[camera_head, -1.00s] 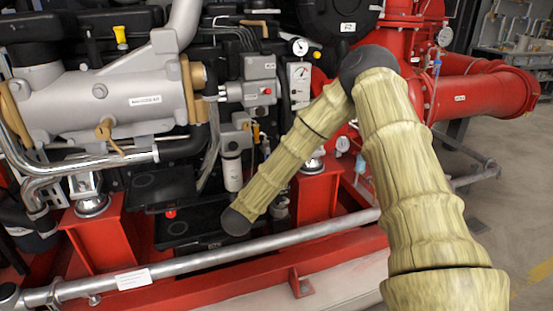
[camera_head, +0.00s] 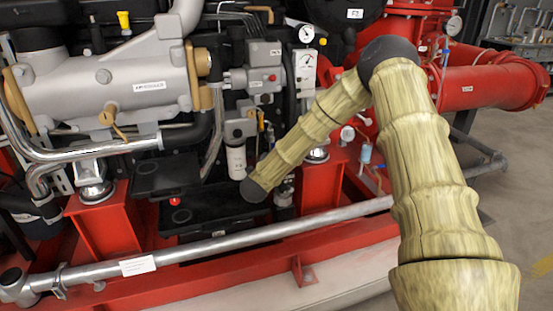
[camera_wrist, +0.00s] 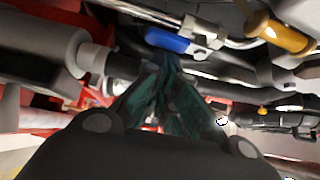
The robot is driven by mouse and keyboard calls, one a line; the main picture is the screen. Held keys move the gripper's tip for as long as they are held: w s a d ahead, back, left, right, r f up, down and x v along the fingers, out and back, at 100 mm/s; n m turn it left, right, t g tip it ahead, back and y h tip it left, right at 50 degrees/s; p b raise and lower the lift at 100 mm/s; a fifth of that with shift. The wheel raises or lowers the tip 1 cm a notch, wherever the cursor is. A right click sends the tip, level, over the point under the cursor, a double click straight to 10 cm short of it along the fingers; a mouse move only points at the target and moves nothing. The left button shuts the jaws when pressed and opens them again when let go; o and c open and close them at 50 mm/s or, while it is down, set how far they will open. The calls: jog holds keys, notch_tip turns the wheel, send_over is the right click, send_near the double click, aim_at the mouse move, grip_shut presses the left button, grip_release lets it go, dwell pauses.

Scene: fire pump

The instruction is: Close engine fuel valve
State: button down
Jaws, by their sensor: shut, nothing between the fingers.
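In the wrist view, a blue lever handle (camera_wrist: 168,41) lies along a silver pipe fitting near the top; it looks like a valve handle, but I cannot tell for sure that it is the engine fuel valve. My gripper (camera_wrist: 165,66) shows there as dark green fingers brought together, empty, with the tips just below the blue handle. I cannot tell whether they touch it. In the head view my arm reaches down to the engine's lower front, and its far end hides the gripper. The blue handle cannot be made out there.
An orange-brown cylindrical part (camera_wrist: 279,33) is at the wrist view's upper right. A dark cylinder (camera_wrist: 40,52) crowds the left. In the head view, a white filter (camera_head: 236,161), black trays (camera_head: 205,212) and a silver rail (camera_head: 225,243) surround the arm's end. Open floor lies at right.

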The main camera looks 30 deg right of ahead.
jog(key=shift+w+d, duration=0.4)
jog(key=shift+d, duration=0.05)
jog(key=shift+a+f, duration=0.15)
jog(key=shift+a, duration=0.05)
dwell(1.1)
jog(key=shift+m, duration=0.3)
jog(key=shift+w+a+m+g+y, duration=0.15)
jog(key=shift+m+g+y, duration=0.1)
jog(key=shift+m+y, duration=0.25)
jog(key=shift+s+a+m+g+y, duration=0.15)
jog(key=shift+m+g+y, duration=0.1)
jog(key=shift+m+y, duration=0.2)
jog(key=a+m+y, duration=0.1)
jog(key=m+y, duration=0.1)
jog(key=a+m+y+p, duration=0.1)
jog(key=m+y, duration=0.1)
jog(key=y, duration=0.1)
jog(key=w+a+m+y+p, duration=0.1)
jog(key=m+y, duration=0.1)
jog(key=y, duration=0.1)
jog(key=shift+a+r+m, duration=0.3)
jog(key=shift+r+m, duration=0.05)
jog(key=shift+r, duration=0.2)
